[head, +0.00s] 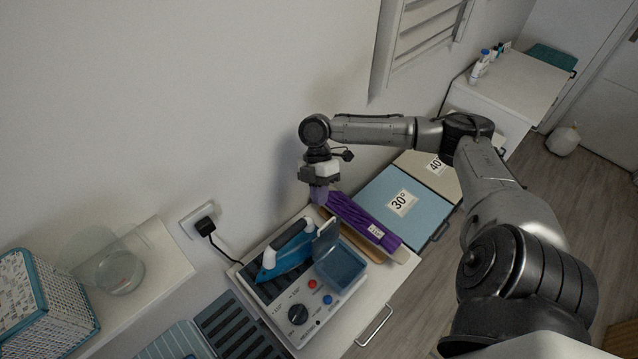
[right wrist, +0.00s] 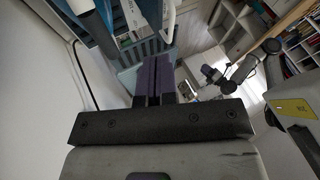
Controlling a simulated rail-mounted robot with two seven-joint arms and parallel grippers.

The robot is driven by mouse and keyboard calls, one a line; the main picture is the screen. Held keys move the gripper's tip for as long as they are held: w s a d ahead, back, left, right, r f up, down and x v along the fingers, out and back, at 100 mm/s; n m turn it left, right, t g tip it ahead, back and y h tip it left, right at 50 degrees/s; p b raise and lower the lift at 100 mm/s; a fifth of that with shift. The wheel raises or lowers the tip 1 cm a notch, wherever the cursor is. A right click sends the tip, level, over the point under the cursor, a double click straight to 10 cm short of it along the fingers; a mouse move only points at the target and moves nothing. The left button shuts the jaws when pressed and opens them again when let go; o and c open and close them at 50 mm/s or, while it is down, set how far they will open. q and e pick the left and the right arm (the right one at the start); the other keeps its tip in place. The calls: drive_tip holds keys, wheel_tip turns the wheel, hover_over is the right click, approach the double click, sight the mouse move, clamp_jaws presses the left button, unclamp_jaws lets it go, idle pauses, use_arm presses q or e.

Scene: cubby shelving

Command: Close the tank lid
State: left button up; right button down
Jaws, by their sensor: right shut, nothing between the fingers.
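The ironing station (head: 262,292) has a small blue water tank (head: 342,268) at its right side. The tank lid (head: 327,238) stands raised at the tank's back left edge, so the tank is open on top. My right gripper (head: 319,194) is above and behind the lid, near the wall, pointing down and apart from the lid. Its purple fingers are together and empty, as the right wrist view (right wrist: 155,78) also shows.
A blue iron (head: 287,252) rests on the station just left of the lid. A folded purple cloth (head: 362,224) lies right of my gripper, before the 30° box (head: 402,203). A black plug (head: 205,227) with a cable is in the wall. A glass bowl (head: 121,273) stands left.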

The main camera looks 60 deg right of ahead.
sight(322, 232)
drive_tip(key=shift+x, duration=2.55)
drive_tip(key=shift+a+r+p, duration=0.1)
drive_tip(key=shift+p, duration=0.2)
